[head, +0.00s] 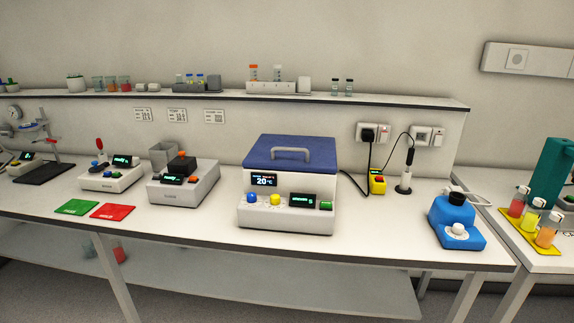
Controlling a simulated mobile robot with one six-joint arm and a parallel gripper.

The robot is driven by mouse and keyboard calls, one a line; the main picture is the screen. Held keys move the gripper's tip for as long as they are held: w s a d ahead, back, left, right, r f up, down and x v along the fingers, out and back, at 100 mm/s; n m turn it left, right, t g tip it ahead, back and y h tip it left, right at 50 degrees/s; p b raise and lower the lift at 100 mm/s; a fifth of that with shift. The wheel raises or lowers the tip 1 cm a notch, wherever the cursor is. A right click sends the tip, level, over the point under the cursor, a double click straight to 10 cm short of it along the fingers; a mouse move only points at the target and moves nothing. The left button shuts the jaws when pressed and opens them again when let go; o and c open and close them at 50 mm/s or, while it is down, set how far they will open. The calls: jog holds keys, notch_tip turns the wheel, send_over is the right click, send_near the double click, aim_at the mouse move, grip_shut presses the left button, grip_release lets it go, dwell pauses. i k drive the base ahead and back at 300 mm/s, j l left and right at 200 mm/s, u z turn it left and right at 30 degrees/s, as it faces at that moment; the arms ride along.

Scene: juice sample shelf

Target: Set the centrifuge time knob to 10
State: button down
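The device with the blue hinged lid (290,150) and white body (286,219) stands mid-bench and looks like the centrifuge. Its lid is down, with a grey handle on top. A blue knob (250,198) and a yellow knob (275,200) sit on its front ledge; which one sets the time cannot be told. A small display (302,201) beside them shows green text that seems to end in 5. A green button (326,206) is at its right. An upper screen (264,180) reads about 20. My gripper is not in view.
Two smaller instruments (183,190) (112,178) and green (76,207) and red (112,211) mats lie left. A yellow box with a red button (377,186) and a blue device (456,222) stand right. A shelf (230,95) runs behind. The bench in front of the centrifuge is narrow but clear.

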aim_at(275, 200)
jog(key=l+u, duration=0.4)
jog(key=l, duration=0.2)
jog(key=k+l+u, duration=0.1)
jog(key=l+u, duration=0.3)
jog(key=l, duration=0.2)
